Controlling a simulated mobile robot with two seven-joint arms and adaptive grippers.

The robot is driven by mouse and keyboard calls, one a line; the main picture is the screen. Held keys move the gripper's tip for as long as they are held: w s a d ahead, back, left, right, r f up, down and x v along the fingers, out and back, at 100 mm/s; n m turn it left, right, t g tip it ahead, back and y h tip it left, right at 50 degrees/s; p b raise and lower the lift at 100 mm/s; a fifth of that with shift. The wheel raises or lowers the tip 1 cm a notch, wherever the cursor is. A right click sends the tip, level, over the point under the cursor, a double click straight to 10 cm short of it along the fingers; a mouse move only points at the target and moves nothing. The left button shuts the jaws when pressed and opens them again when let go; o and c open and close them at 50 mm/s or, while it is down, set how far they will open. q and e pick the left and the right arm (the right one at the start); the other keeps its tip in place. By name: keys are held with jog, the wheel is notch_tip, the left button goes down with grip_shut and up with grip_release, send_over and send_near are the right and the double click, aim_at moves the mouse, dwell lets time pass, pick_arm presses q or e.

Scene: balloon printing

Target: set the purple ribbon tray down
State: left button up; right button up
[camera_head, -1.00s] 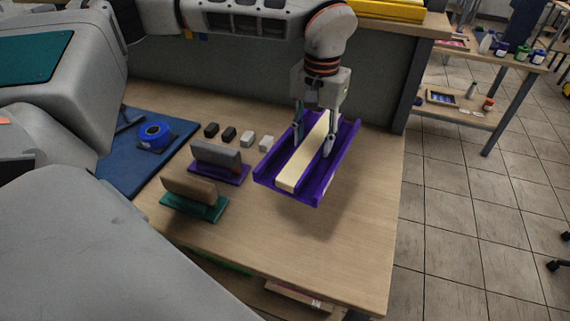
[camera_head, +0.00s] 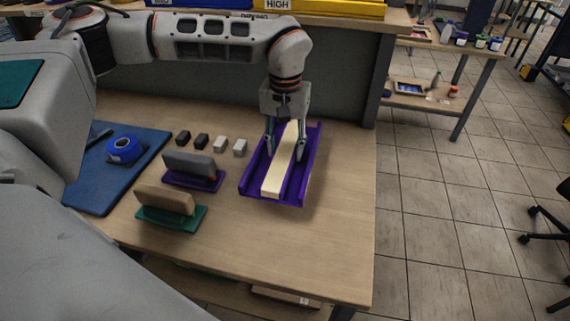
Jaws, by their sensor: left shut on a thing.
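The purple ribbon tray (camera_head: 309,160) is a long channel with raised sides and a cream strip (camera_head: 282,168) along its middle. It is at the right part of the wooden table (camera_head: 250,245), and I cannot tell whether its underside touches the table. My left gripper (camera_head: 286,150) comes down from the back over the tray, its two fingers around the cream strip and shut on the tray's middle. The fingertips are partly hidden inside the tray. My right gripper is not in view.
A purple-based block (camera_head: 192,170) and a green-based block (camera_head: 168,207) stand left of the tray. Several small dark and light blocks (camera_head: 201,141) lie in a row behind. A blue tape roll (camera_head: 124,148) sits on a blue mat (camera_head: 97,182). The front right of the table is clear.

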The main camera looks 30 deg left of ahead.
pick_arm(q)
jog(key=shift+f, duration=2.8)
jog(key=shift+f, duration=0.15)
jog(key=o, duration=1.3)
jog(key=shift+o, duration=0.2)
